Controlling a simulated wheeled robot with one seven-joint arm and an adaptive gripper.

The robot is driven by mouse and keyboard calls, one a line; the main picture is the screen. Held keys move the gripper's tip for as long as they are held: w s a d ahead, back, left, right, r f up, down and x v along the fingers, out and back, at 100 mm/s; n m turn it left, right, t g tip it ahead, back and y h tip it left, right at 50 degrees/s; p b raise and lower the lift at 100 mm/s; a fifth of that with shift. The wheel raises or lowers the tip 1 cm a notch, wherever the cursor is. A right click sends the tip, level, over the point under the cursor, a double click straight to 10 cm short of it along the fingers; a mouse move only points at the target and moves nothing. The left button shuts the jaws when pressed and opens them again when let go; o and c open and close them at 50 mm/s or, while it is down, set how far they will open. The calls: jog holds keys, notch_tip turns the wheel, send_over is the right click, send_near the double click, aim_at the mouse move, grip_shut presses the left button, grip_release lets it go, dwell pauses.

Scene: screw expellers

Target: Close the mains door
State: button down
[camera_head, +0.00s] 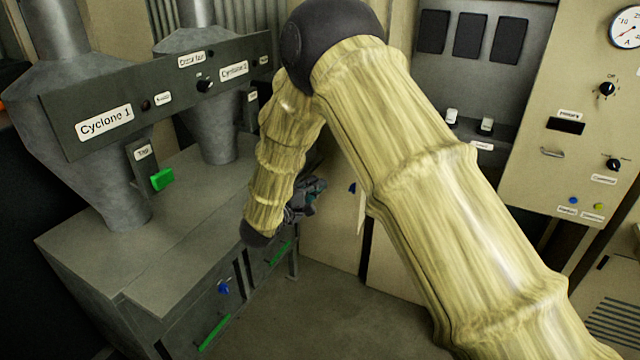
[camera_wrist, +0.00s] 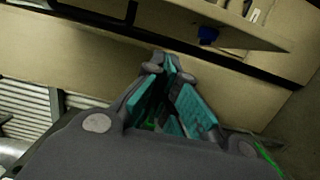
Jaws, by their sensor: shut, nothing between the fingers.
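The mains door appears to be the beige panel with a blue knob (camera_head: 352,188), seen behind my arm in the head view; no label naming it is readable. In the wrist view a beige door (camera_wrist: 240,38) with a blue knob (camera_wrist: 208,35) stands out at an angle, seemingly ajar, beyond the fingertips. My gripper (camera_head: 308,192) is beside the panel, left of the knob, partly hidden by my forearm. Its teal-padded fingers also show in the wrist view (camera_wrist: 168,68), shut and empty. Any contact with the door cannot be told.
A grey cabinet (camera_head: 130,265) with green handles and a blue knob (camera_head: 223,286) stands at left, under the Cyclone 1 panel (camera_head: 105,122). A beige control panel (camera_head: 585,125) with knobs and a gauge is at right. Open floor (camera_head: 300,320) lies in front.

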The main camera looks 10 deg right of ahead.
jog(key=w+d+p, duration=0.4)
jog(key=d, duration=0.5)
jog(key=shift+p, duration=0.3)
